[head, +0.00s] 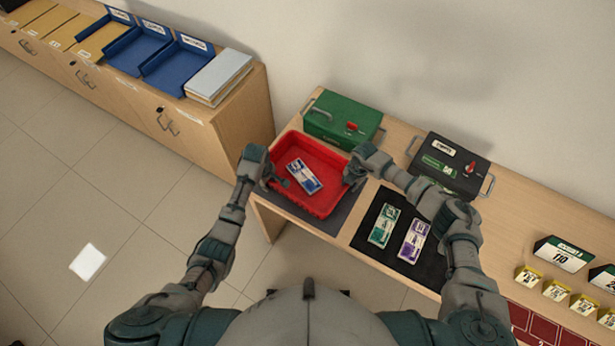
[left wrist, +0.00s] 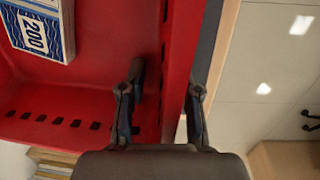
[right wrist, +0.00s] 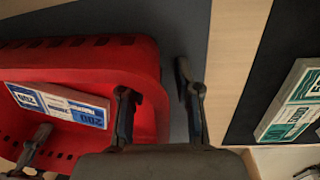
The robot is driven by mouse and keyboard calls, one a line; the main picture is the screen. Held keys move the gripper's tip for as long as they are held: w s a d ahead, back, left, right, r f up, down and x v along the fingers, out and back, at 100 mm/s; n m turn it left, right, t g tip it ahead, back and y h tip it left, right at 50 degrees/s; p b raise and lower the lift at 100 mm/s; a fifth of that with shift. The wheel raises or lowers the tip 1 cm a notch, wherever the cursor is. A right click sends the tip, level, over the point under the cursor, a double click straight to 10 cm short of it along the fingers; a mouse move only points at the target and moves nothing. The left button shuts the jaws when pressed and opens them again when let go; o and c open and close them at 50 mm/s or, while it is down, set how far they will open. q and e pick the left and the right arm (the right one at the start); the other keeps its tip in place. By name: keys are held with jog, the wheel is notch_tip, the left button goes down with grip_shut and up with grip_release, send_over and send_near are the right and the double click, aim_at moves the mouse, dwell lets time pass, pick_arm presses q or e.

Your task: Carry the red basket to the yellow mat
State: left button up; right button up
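The red basket (head: 318,203) sits on a grey mat (head: 338,228) on the counter, with a blue-and-white banknote bundle (head: 304,176) inside. My left gripper (head: 266,173) is at its left wall. In the left wrist view (left wrist: 160,100) the fingers stand apart, one inside the basket and one outside. My right gripper (head: 352,175) is at the right wall. In the right wrist view (right wrist: 155,95) its fingers also stand apart on either side of the wall, with a gap to the outer finger. I see no yellow mat in these views.
A green cash box (head: 342,118) stands behind the basket and a black box (head: 449,164) to the right. A black mat (head: 372,240) with green and purple bundles lies right of the basket. A side cabinet (head: 150,112) with blue trays stands left, beyond open tiled floor (head: 130,200).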

pick_arm(q)
jog(key=shift+a, duration=0.15)
grip_shut()
pick_arm(e)
jog(key=shift+a, duration=0.1)
grip_shut()
pick_arm(q)
jog(key=shift+r, duration=0.15)
pick_arm(e)
jog(key=shift+r, duration=0.2)
